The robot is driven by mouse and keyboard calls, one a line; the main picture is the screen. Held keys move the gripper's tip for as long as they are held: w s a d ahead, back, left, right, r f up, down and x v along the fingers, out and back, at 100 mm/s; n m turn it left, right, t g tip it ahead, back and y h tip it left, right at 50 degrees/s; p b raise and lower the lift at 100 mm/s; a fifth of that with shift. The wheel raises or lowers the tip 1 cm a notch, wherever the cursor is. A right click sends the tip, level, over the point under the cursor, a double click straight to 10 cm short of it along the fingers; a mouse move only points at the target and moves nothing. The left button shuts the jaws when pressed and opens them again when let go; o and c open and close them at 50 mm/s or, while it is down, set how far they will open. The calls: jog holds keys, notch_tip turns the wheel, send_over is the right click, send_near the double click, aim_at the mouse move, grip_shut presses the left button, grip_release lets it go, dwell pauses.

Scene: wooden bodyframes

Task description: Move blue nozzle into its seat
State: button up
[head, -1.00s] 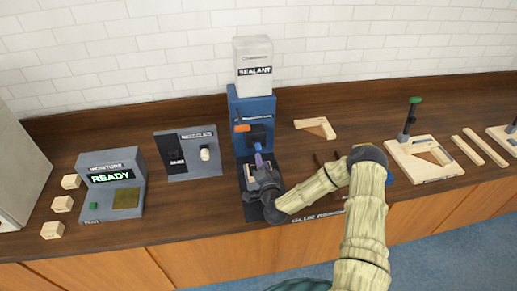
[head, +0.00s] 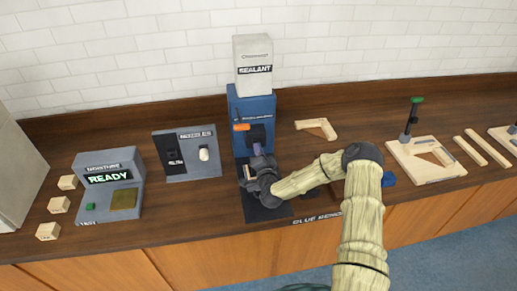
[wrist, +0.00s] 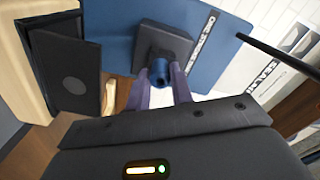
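The blue nozzle (wrist: 160,71) is a short dark blue cylinder with a dark opening. In the wrist view it sits between my gripper's two purple-grey fingertips (wrist: 159,80), which appear shut on it. Just beyond it is the black square block (wrist: 163,45), the apparent seat, on the front of the blue sealant machine (head: 243,107). I cannot tell whether nozzle and block touch. In the head view my gripper (head: 258,151) is right below the dark block (head: 257,134), and the nozzle is hidden there.
An orange handle (head: 241,127) is beside the block. A nozzle panel (head: 187,154) with a white piece and the moisture station (head: 111,186) reading READY stand left. A wooden corner piece (head: 316,128) and a clamp board (head: 424,157) lie right. A dark plate (head: 265,211) is under my gripper.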

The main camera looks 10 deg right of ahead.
grip_shut()
jog(key=shift+s, duration=0.75)
dwell(0.7)
jog(key=shift+s+d, duration=0.15)
jog(key=shift+s, duration=0.9)
